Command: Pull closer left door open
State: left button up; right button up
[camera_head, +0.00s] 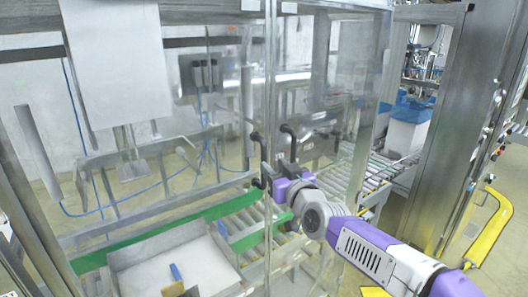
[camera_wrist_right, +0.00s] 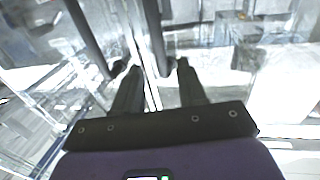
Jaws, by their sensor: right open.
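The closer left door (camera_head: 225,110) is a clear panel with a metal edge, and its edge lies close to the neighbouring clear door (camera_head: 325,80). A black bar handle (camera_head: 257,150) is on the left door; another black handle (camera_head: 291,140) is on the right one. My right gripper (camera_head: 272,176) is open at the lower ends of the handles. In the right wrist view its fingers (camera_wrist_right: 158,72) straddle the door seam and the lower end of the right handle (camera_wrist_right: 157,40). The left handle (camera_wrist_right: 92,40) lies outside the left finger. Contact cannot be told. My left gripper is out of view.
Behind the doors are a roller conveyor (camera_head: 245,222), a green strip (camera_head: 225,208) and a pale tray (camera_head: 150,243). A metal post (camera_head: 440,120) and a yellow rail (camera_head: 495,225) stand at the right. A blue-lined box (camera_head: 408,128) sits farther back.

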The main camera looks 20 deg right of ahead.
aim_at(265, 159)
jog(key=w+p, duration=0.1)
jog(key=w, duration=0.4)
jog(key=w+a+p, duration=0.1)
jog(key=w, duration=0.1)
jog(key=shift+w+f+p, duration=0.15)
jog(key=shift+p, duration=0.15)
grip_shut()
